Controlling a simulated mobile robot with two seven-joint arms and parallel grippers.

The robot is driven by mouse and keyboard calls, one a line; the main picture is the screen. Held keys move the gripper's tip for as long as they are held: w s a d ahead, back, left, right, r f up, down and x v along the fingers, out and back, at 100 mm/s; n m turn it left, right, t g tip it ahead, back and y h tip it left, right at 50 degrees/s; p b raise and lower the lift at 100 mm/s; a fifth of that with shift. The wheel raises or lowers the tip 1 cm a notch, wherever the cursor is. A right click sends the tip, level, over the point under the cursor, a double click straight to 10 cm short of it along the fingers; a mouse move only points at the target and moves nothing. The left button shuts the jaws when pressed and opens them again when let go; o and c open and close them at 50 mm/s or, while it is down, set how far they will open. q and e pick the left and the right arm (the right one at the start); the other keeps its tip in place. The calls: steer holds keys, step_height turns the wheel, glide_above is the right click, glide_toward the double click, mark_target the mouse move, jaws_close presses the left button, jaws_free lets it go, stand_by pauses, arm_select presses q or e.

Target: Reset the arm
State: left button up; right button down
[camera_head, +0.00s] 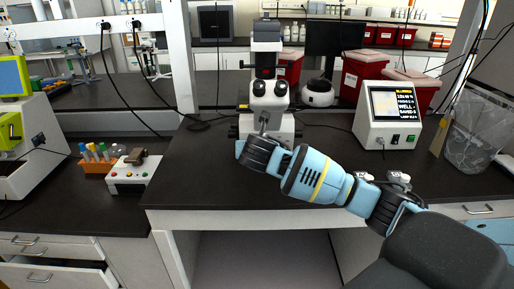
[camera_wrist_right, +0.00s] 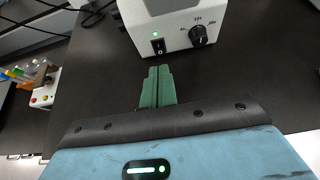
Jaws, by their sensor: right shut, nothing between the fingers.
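My right arm reaches in from the lower right in the head view, over the black bench. Its right gripper (camera_wrist_right: 158,86) shows in the right wrist view with both green fingers together and nothing between them. The fingertips are just in front of the white microscope (camera_head: 268,90), apart from its base as far as I can tell. The microscope base also shows in the right wrist view (camera_wrist_right: 165,18), with a dial and a switch. In the head view the wrist mostly hides the fingers. My left gripper is not in view.
A white device with a lit screen (camera_head: 390,103) stands right of the microscope. Red bins (camera_head: 362,75) are behind it. A small white device with coloured buttons (camera_head: 132,172) and an orange tube rack (camera_head: 97,160) are at left. The bench (camera_head: 196,172) left of my arm is clear.

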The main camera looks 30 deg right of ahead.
stand_by(0.4)
steer(key=s+a+f+m+g+y, duration=0.25)
steer(key=s+a+f+m, duration=0.25)
steer(key=s+a+f, duration=0.35)
steer(key=s+a+f+m+g+y, duration=0.1)
steer(key=s+a+f+m+y, duration=0.3)
steer(key=s+f, duration=0.65)
steer(key=s+a+f+m+g, duration=0.1)
steer(key=s+f+m+g, duration=0.15)
steer(key=s+m, duration=0.85)
steer(key=s+a+f+m+g, duration=0.1)
steer(key=s+f+m+g, duration=0.15)
steer(key=s+m, duration=0.9)
step_height(320, 180, down, 10)
steer(key=w+a+n+t+y, duration=0.1)
steer(key=w+a+n+t, duration=0.1)
steer(key=n+t, duration=0.2)
steer(key=shift+w+f+t+y, duration=0.25)
steer(key=shift+w+t+y, duration=0.15)
steer(key=shift+t, duration=1.45)
steer(key=shift+a, duration=0.1)
